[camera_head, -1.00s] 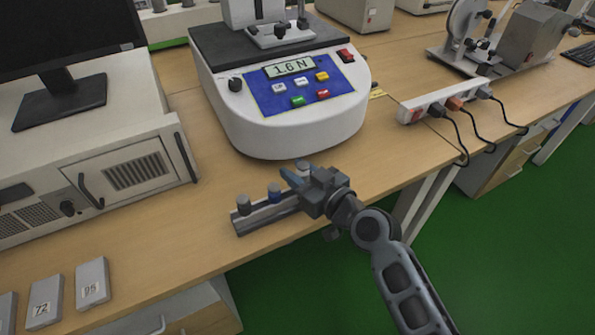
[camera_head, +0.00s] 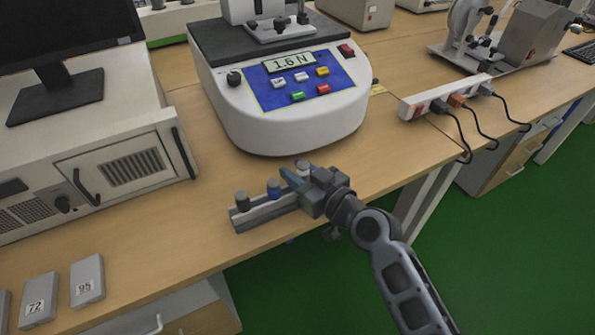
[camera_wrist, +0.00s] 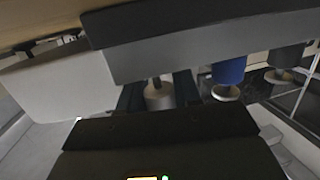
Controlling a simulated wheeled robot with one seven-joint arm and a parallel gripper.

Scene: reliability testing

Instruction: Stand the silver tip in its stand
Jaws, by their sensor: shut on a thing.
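My gripper (camera_head: 296,176) is shut on the silver tip (camera_head: 302,165), at the right end of the grey stand (camera_head: 262,214). In the wrist view the silver tip (camera_wrist: 159,96) shows between the two dark fingers, close against the stand (camera_wrist: 200,45). The fingers hide part of it, so I cannot tell whether it is fully seated.
A white tester (camera_head: 290,125) reading 1.6 N stands just behind the stand. A grey cabinet (camera_head: 90,170) is at the left, and labelled blocks (camera_head: 87,280) lie front left. A power strip (camera_head: 445,97) is at the right. The table's front edge is close to the stand.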

